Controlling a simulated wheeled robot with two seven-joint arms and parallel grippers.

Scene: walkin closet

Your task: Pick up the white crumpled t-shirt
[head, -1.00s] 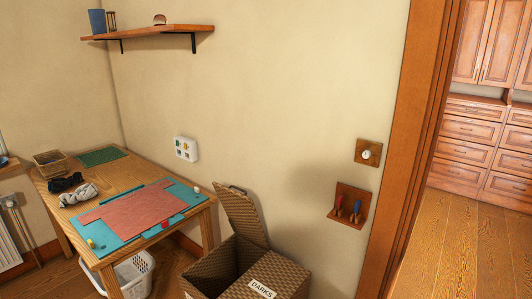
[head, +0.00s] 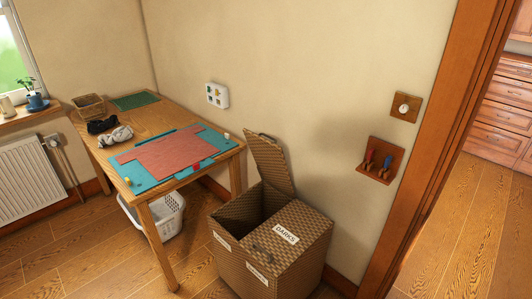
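A small pale grey-white crumpled cloth (head: 115,138) lies on the left part of the wooden table (head: 150,203), beside a black crumpled cloth (head: 102,125). It is too small to tell whether the pale one is a t-shirt. No other white crumpled cloth shows clearly. Neither of my grippers is in view.
A wicker hamper (head: 300,254) labelled DARKS stands right of the table, one lid raised. A white laundry basket (head: 165,214) sits under the table. A radiator (head: 22,180) is at left. A doorway opens at right. The floor at front left is clear.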

